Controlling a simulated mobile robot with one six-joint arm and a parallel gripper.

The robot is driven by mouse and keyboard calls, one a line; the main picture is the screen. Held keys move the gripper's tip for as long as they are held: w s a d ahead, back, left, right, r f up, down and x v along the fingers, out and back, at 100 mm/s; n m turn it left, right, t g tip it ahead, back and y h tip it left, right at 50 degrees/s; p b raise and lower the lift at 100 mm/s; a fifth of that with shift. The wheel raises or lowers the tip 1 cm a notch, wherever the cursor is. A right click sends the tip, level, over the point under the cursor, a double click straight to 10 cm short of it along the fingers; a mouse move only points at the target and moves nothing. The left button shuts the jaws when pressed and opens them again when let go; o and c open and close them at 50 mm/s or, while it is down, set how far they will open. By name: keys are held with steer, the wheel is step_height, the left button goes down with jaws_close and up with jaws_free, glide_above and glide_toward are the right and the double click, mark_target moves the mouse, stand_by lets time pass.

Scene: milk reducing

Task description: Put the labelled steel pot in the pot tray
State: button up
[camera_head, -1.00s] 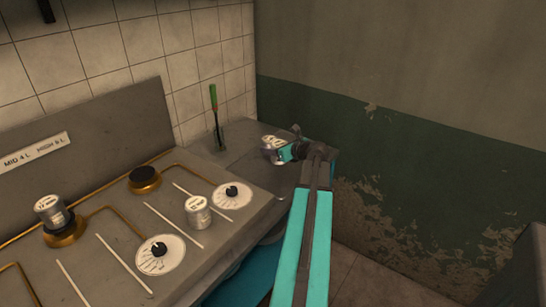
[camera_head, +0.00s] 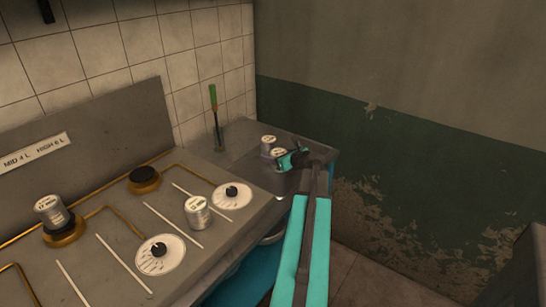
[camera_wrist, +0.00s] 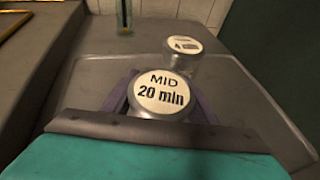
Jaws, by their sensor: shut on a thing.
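A small steel pot (camera_wrist: 158,110) with a round white lid label reading "MID 20 min" is between my gripper's fingers (camera_wrist: 160,108) in the wrist view. My gripper (camera_head: 279,157) is shut on this pot, which also shows in the head view (camera_head: 278,154). The pot is over the grey tray (camera_wrist: 255,105) at the far end of the counter. I cannot tell whether its base touches the tray. A second steel pot (camera_wrist: 183,65) with a white label stands on the tray just behind it, also seen in the head view (camera_head: 267,142).
A steel pot (camera_head: 50,211) sits on the left brass burner. Another labelled pot (camera_head: 198,213) stands on the stove top between the dials. A green-handled tool stands in a glass (camera_head: 217,135) by the wall. Bare tray surface lies around the two tray pots.

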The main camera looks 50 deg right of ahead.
steer(key=shift+f, duration=0.1)
steer(key=o, duration=1.2)
steer(key=v, duration=1.2)
steer(key=shift+b, duration=0.35)
steer(key=shift+s, duration=0.1)
